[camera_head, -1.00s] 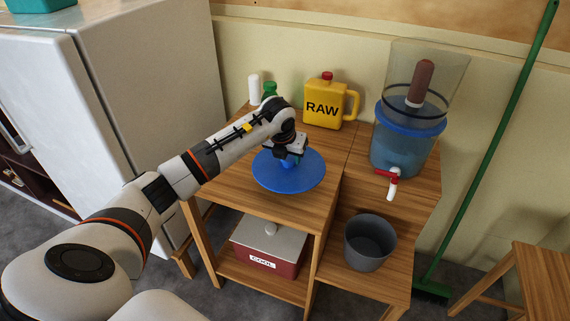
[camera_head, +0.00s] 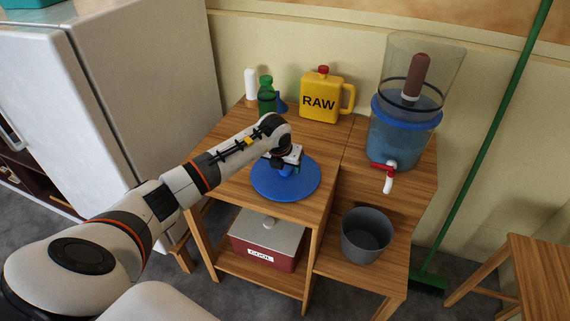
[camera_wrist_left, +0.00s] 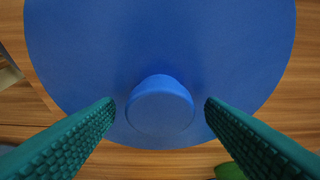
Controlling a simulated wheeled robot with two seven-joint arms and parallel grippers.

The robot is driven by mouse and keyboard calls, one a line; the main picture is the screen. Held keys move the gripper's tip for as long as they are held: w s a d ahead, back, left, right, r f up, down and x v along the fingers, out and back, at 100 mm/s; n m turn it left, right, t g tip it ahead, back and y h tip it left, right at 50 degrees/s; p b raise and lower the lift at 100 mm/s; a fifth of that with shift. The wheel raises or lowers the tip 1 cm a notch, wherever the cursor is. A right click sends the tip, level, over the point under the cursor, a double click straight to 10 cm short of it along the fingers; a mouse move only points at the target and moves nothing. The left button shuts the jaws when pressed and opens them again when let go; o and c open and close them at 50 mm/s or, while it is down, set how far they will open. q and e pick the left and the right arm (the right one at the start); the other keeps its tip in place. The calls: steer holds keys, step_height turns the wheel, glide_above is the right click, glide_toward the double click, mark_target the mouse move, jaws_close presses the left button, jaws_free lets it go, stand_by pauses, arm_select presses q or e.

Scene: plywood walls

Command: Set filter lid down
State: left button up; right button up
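The blue round filter lid (camera_head: 306,187) lies flat on the left wooden tabletop, near its front edge, with its knob (camera_wrist_left: 160,108) up. My left gripper (camera_head: 285,172) is over the lid. In the left wrist view its green fingers (camera_wrist_left: 160,115) stand on either side of the knob, with a gap at each side, so it is open. The water filter (camera_head: 398,140) stands on the right part of the stand. Its clear upper part is uncovered and shows a brown filter candle (camera_head: 417,77). My right gripper is out of view.
Behind the lid stand a yellow RAW jug (camera_head: 321,99), a green bottle (camera_head: 267,98) and a white bottle (camera_head: 251,84). A grey bucket (camera_head: 366,237) and a red COOL box (camera_head: 265,247) are on lower shelves. A white fridge (camera_head: 150,90) stands left.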

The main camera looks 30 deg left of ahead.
arm_select(q)
steer(key=shift+r, duration=0.1)
steer(key=v, duration=1.2)
